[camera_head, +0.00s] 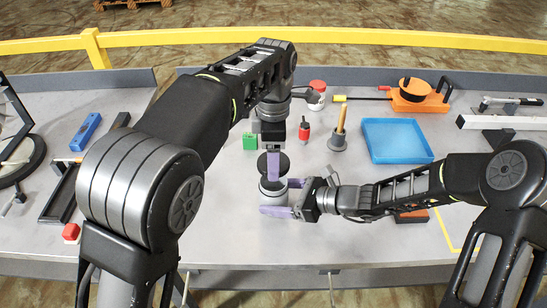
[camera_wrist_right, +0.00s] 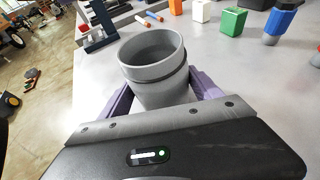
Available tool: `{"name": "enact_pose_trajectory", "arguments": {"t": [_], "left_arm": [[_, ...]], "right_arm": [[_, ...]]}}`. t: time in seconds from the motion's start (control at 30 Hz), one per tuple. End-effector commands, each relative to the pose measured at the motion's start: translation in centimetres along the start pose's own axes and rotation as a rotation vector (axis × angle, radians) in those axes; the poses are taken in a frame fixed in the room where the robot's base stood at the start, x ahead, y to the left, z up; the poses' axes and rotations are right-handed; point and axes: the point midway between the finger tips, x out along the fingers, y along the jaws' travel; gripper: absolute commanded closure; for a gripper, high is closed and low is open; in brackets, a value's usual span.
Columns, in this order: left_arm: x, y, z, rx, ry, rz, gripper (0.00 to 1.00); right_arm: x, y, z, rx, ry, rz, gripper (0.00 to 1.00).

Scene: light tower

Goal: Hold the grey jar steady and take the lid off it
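The grey jar (camera_head: 269,188) stands on the table in the middle of the head view. In the right wrist view the jar (camera_wrist_right: 155,68) is open at the top, with its empty-looking inside visible. My right gripper (camera_head: 280,197) is shut on the jar, its purple fingers on either side of it. My left gripper (camera_head: 272,168) is above the jar, pointing down, shut on the dark round lid (camera_head: 284,162). The lid is apart from the jar's rim. The left fingers partly hide each other and the lid.
A green block (camera_head: 250,141), a red bottle (camera_head: 304,131) and a grey holder with a wooden handle (camera_head: 338,139) stand behind the jar. A blue tray (camera_head: 398,155) lies to the right. The table in front of the jar is clear.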

Motion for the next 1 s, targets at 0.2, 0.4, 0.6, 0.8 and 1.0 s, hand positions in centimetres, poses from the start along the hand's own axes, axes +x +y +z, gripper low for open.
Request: {"name": "enact_pose_trajectory", "arguments": {"t": [0.2, 0.4, 0.6, 0.8, 1.0], "left_arm": [[0.0, 0.0, 0.0, 0.000, 0.000, 0.000, 0.82], [0.0, 0.0, 0.0, 0.000, 0.000, 0.000, 0.82], [0.1, 0.0, 0.0, 0.000, 0.000, 0.000, 0.82], [0.3, 0.0, 0.0, 0.000, 0.000, 0.000, 0.82], [0.6, 0.0, 0.0, 0.000, 0.000, 0.000, 0.82]], "right_arm": [[0.0, 0.0, 0.0, 0.000, 0.000, 0.000, 0.07], [0.0, 0.0, 0.0, 0.000, 0.000, 0.000, 0.06], [-0.5, -0.1, 0.0, 0.000, 0.000, -0.002, 0.06], [-3.1, -0.1, -0.1, -0.002, 0.001, -0.004, 0.06], [-7.3, -0.2, -0.1, -0.001, 0.000, -0.005, 0.06]]}}
